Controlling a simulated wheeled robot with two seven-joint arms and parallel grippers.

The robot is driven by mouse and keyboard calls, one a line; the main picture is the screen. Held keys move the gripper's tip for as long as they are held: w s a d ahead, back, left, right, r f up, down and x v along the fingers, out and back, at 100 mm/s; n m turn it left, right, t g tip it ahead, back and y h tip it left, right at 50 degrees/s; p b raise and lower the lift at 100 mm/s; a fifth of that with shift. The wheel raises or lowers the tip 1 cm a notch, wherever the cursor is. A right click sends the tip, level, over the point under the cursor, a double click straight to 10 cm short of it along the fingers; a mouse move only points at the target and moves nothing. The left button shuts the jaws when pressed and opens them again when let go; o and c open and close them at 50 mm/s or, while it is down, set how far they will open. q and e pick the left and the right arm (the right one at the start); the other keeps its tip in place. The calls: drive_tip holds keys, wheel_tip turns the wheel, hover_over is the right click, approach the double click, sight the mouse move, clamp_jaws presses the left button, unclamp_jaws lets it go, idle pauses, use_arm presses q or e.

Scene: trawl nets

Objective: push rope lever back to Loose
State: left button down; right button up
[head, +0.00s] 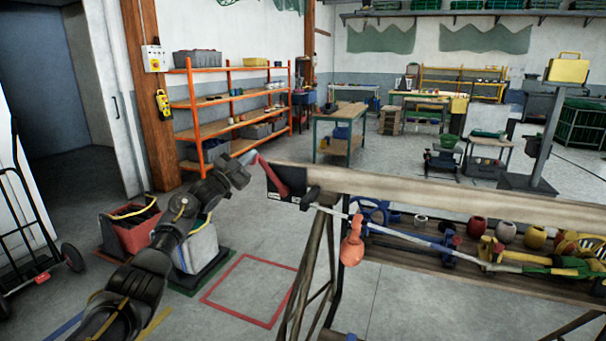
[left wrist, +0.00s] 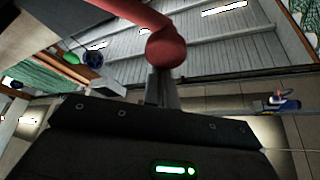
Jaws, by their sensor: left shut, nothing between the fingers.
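The red rope lever (head: 272,176) sits on a dark plate (head: 293,186) at the left end of the long wooden beam. It slants up and to the left from the plate. My left gripper (head: 247,158) is shut and empty, its fingertips close beside the lever's upper end. In the left wrist view the lever's red ball knob (left wrist: 166,50) is right at the tips of my shut fingers (left wrist: 161,88). I cannot tell whether they touch. The plate's small labels are too small to read. My right gripper is out of view.
A pale rope (head: 400,236) runs below the beam past an orange float (head: 351,243). Colored pots and gear stand on the bench (head: 440,283) at right. Grey and red bins (head: 130,228) stand on the floor at left. An orange shelf (head: 230,108) is behind.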

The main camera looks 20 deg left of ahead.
use_arm(q)
wheel_tip(320, 180, up, 4)
drive_tip(key=d+p, duration=0.2)
drive_tip(key=p, duration=0.3)
use_arm(e)
wheel_tip(320, 180, up, 5)
drive_tip(key=a, duration=0.2)
use_arm(q)
drive_tip(key=b+v, duration=0.4)
drive_tip(key=v, duration=0.6)
drive_tip(key=shift+s+f+b, duration=0.25)
drive_tip(key=shift+f+b, duration=0.1)
drive_tip(key=shift+b, duration=0.05)
use_arm(e)
drive_tip(key=f, duration=0.2)
drive_tip(key=d+f, duration=0.1)
drive_tip(key=f, duration=0.1)
drive_tip(key=shift+f, duration=0.3)
use_arm(q)
drive_tip(key=shift+d, duration=0.1)
use_arm(e)
drive_tip(key=shift+w, duration=0.1)
